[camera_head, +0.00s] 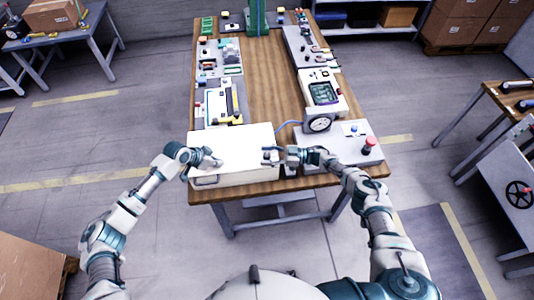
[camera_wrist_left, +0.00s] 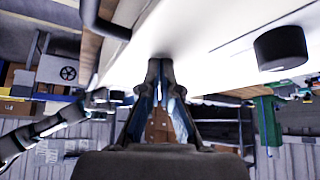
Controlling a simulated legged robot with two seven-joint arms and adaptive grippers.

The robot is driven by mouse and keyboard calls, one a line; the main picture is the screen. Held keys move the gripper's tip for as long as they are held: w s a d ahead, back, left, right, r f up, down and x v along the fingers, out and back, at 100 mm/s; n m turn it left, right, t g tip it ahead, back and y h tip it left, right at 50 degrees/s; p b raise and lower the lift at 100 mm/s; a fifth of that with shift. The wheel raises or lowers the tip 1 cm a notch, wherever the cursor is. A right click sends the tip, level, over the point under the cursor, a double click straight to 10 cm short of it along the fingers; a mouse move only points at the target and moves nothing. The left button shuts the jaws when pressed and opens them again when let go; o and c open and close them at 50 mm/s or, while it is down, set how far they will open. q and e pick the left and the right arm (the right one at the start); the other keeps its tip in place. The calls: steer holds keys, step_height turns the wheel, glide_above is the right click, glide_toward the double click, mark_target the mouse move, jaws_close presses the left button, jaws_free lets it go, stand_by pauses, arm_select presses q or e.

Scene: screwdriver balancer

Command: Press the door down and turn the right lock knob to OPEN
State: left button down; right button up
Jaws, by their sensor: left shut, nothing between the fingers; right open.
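The white door (camera_head: 235,141) is the broad top of a white box at the near left of the table; it also fills the top of the left wrist view (camera_wrist_left: 215,30). My left gripper (camera_head: 217,162) is shut and empty, its fingertips (camera_wrist_left: 160,63) at the white surface; I cannot tell how hard they press. A dark round knob (camera_wrist_left: 281,48) stands on the white surface in the left wrist view, apart from the fingers. My right gripper (camera_head: 270,154) is open at the box's right edge. The right lock knob is too small or hidden there to make out.
A dark bent handle (camera_wrist_left: 105,22) sits near the fingers. Trays of parts line both table sides; the wooden middle (camera_head: 270,85) is clear.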

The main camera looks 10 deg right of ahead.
mark_target(267, 154)
step_height(267, 154, up, 10)
steer(key=shift+f, duration=0.1)
stand_by(0.4)
steer(key=s+a+f+m+t, duration=0.1)
steer(key=f, duration=0.1)
steer(key=s+a+f+m+t, duration=0.1)
steer(key=s+a, duration=0.1)
steer(key=shift+s+f, duration=0.15)
steer(key=shift+f, duration=0.2)
steer(key=s+d+f+m+t+h, duration=0.6)
steer(key=d+m+t+h, duration=0.2)
steer(key=d+t, duration=0.15)
steer(key=x, duration=1.1)
steer(key=shift+w+a+r, duration=0.1)
steer(key=shift+a+r, duration=0.05)
steer(key=shift+a, duration=0.2)
steer(key=shift+y, duration=0.4)
jaws_close()
